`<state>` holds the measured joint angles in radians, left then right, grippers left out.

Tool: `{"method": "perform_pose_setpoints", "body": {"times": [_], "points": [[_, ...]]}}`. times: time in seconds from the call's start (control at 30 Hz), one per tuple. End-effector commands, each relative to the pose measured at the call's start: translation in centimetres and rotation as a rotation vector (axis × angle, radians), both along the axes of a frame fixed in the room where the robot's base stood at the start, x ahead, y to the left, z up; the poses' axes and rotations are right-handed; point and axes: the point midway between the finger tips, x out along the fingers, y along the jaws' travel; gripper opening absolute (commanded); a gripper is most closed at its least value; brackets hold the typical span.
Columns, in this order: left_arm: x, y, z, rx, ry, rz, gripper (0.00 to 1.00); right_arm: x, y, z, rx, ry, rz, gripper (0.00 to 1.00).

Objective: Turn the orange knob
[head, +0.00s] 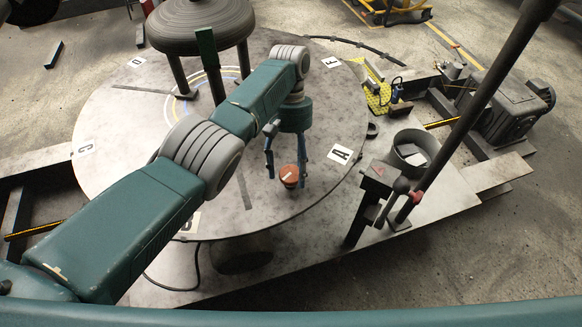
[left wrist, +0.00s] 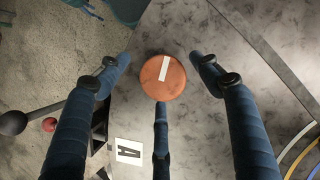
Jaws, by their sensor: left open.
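The orange knob (head: 289,174) is a small round knob with a white stripe on top, on the round grey table near its front right part. My left gripper (head: 286,168) points down at the knob from above, with fingers spread on either side of it. In the left wrist view the knob (left wrist: 163,78) lies between the tips of the open fingers (left wrist: 162,72), with gaps between it and the side fingers. A third finger reaches close to the knob's lower edge; I cannot tell whether it touches. My right gripper does not show.
The round table (head: 330,105) carries letter cards, including card A (head: 340,154) right of the knob. A post with a red band (head: 419,190) and an open cylinder (head: 412,150) stand off the table's right edge. A dark domed disc (head: 200,25) stands at the back.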

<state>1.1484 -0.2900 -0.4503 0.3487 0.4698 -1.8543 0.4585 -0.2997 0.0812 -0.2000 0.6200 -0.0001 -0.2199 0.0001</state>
Motion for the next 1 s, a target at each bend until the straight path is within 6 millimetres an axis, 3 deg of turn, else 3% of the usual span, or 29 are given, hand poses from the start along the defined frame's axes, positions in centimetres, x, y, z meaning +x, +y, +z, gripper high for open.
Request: {"method": "perform_pose_setpoints", "body": {"times": [0.27,0.53,1.0], "points": [[0.1,0.0,0.9,-0.001,-0.002,0.001,0.65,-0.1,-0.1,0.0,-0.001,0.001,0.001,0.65],[0.1,0.2,5.2,0.005,-0.007,-0.001,0.65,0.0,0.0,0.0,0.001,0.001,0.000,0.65],[0.1,0.0,9.1,0.002,-0.005,-0.002,0.65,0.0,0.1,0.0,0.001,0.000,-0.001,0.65]]}}
